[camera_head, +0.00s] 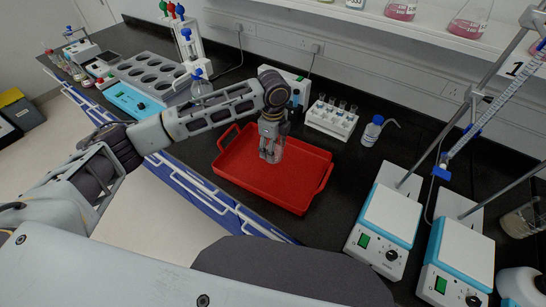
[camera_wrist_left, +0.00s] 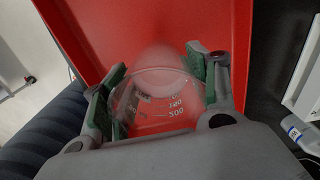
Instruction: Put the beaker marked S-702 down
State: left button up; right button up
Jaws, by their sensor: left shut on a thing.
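My left gripper (camera_head: 272,128) is shut on a clear glass beaker (camera_head: 271,152) above the red tray (camera_head: 317,168). In the left wrist view the beaker (camera_wrist_left: 160,98) sits between the green-padded fingers of the gripper (camera_wrist_left: 158,88), with white volume marks on its side. The label S-702 cannot be read. The beaker looks upright and over the left-middle part of the tray; I cannot tell whether its base touches the tray floor. The red tray (camera_wrist_left: 125,20) fills the background there and looks empty otherwise. My right gripper is not in view.
A white tube rack (camera_head: 331,118) and a wash bottle (camera_head: 372,131) stand behind the tray. Two hotplate stirrers (camera_head: 385,222) (camera_head: 459,258) with stands are to the right. A grey multi-well bath (camera_head: 152,75) is at the left. The tray's right half is clear.

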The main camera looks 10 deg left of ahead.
pick_arm(q)
jog(key=shift+f, duration=0.25)
jog(key=shift+f, duration=2.5)
jog(key=o, duration=1.3)
jog(key=shift+f, duration=0.1)
jog(key=shift+c, duration=0.2)
notch_tip(320, 180, up, 12)
